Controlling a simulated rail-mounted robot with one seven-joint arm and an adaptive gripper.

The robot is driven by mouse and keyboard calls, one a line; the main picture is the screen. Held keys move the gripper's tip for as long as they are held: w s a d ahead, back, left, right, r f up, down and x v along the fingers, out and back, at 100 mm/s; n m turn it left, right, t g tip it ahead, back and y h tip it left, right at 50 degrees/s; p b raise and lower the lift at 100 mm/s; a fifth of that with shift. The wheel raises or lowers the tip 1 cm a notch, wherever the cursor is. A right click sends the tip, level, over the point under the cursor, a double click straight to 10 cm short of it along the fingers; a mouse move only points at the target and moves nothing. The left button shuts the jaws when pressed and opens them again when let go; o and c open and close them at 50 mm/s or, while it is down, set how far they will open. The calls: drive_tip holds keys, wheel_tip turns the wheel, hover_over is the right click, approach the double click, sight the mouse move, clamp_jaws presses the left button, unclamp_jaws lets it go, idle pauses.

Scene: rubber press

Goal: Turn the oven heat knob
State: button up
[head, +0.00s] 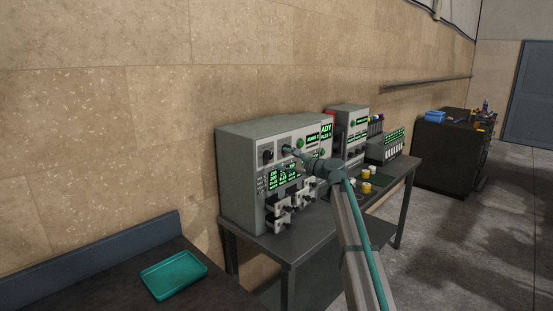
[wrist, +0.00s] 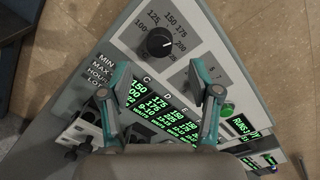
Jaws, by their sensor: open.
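The oven heat knob (wrist: 160,42) is a round black knob with a white pointer mark. It sits on a grey dial plate printed with numbers such as 100, 125, 150, 175 and 200. It also shows in the head view as a dark knob (head: 267,156) at the upper left of the grey machine front (head: 250,180). My gripper (wrist: 161,72) is open and empty, with teal fingers apart. In the wrist view the knob appears above and between the fingertips, not touched. In the head view my gripper (head: 297,152) is at the machine front, right of this knob.
A second dial lies partly behind the right finger in the wrist view. Green displays (wrist: 160,115) are below the knob. Drawer-like parts (head: 283,213) stick out low on the machine. Yellow-and-white jars (head: 366,187) stand on the bench to the right. A teal tray (head: 174,275) lies front left.

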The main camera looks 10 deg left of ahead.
drive_tip(key=v, duration=0.5)
drive_tip(key=shift+s+d, duration=0.3)
drive_tip(key=shift+f, duration=0.1)
idle(1.7)
